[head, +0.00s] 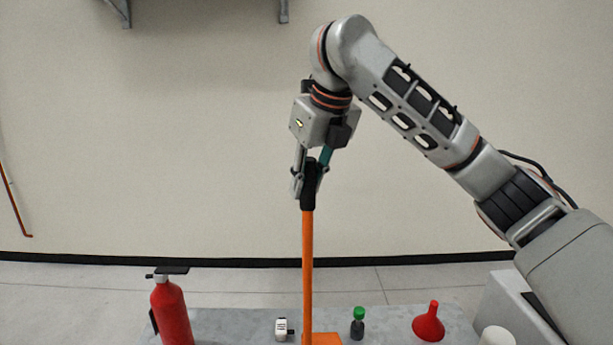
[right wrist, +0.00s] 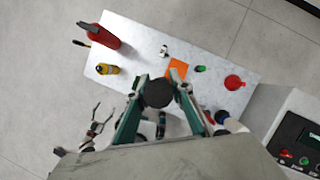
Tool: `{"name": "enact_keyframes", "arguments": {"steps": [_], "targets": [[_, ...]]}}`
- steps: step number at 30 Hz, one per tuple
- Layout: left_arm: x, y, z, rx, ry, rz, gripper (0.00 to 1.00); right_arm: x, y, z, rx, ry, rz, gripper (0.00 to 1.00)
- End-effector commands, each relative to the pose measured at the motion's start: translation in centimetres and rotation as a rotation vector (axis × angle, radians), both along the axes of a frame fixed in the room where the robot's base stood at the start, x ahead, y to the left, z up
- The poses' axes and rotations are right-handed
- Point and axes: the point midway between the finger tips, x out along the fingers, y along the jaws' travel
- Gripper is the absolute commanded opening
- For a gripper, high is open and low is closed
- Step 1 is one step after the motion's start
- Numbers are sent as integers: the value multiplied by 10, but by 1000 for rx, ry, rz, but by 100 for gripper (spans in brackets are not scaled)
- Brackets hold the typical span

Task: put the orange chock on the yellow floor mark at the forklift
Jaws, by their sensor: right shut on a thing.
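The orange chock has a wedge-like block (head: 325,339) and a long upright orange handle (head: 307,265) with a black grip at its top. My right gripper (head: 310,172) is shut on the black grip. In the right wrist view the round black top of the grip sits between the fingertips of the right gripper (right wrist: 157,92), and the orange block (right wrist: 177,69) shows over the table. I cannot tell whether the block touches the table. My left gripper (right wrist: 100,115) shows in the right wrist view, fingers apart and empty. The forklift and the yellow floor mark are not in view.
A grey table (head: 230,322) holds a red fire extinguisher (head: 171,310), a small white item (head: 281,329), a green-capped bottle (head: 358,322), a red funnel (head: 429,322) and a yellow item (right wrist: 107,69). A grey cabinet with buttons (right wrist: 285,115) stands at right. Floor left of the table is clear.

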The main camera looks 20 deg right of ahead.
Motion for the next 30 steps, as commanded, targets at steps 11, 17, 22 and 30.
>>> {"name": "enact_keyframes", "arguments": {"steps": [11, 17, 22, 30], "targets": [[-2, 4, -2, 10, 4, -7, 72, 0, 0, -1, -2, 1, 1, 38], [-3, 6, -3, 15, 4, -9, 72, 0, 0, -1, -1, 1, 1, 38], [-2, 6, -3, 15, 4, -9, 72, -1, 0, 4, -1, 0, 1, 38], [0, 4, -2, 9, 1, -5, 72, -15, -5, 41, -2, -5, -2, 38]]}}
